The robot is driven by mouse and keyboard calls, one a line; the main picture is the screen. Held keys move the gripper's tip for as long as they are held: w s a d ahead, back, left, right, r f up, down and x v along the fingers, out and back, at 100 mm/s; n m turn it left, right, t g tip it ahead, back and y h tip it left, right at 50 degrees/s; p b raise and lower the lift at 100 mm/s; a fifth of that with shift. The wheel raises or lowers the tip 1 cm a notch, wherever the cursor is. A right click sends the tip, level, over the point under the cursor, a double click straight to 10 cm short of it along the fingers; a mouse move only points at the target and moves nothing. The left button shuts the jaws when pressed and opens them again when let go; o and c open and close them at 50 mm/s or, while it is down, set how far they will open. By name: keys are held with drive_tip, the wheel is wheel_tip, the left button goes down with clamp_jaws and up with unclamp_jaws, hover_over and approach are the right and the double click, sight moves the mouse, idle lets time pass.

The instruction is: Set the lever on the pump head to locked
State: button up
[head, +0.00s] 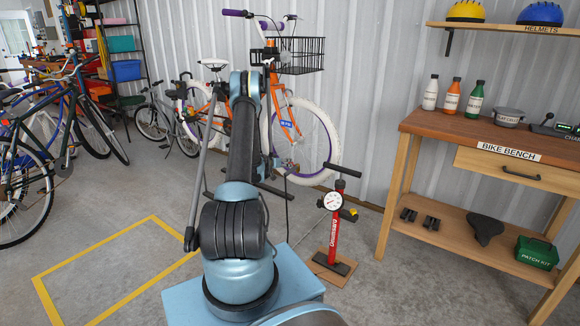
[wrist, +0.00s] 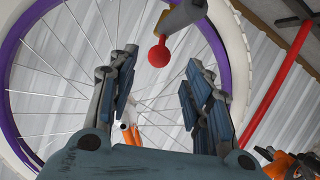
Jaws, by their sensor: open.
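In the wrist view a grey pump head (wrist: 185,14) shows at the top, partly cut off by the frame edge. A red ball knob (wrist: 158,55) hangs below it on a short stem and looks like the end of its lever. My gripper (wrist: 160,68) is open, with one finger on each side of the knob's place in the picture; I see no contact. The depth between knob and fingers is hard to tell. In the head view the red floor pump (head: 335,228) stands upright with its white gauge. The pump head and lever are too small or hidden by my arm there.
The orange bicycle's white-tyred wheel (head: 327,127) stands behind my arm; its purple rim (wrist: 12,50) and spokes fill the wrist view's left. A red hose or bar (wrist: 281,85) crosses the right. The bike bench (head: 430,122) stands right. Floor is free inside the yellow outline (head: 97,318).

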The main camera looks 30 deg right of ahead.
drive_tip(key=x, duration=0.7)
drive_tip(key=shift+s, duration=0.1)
clamp_jaws()
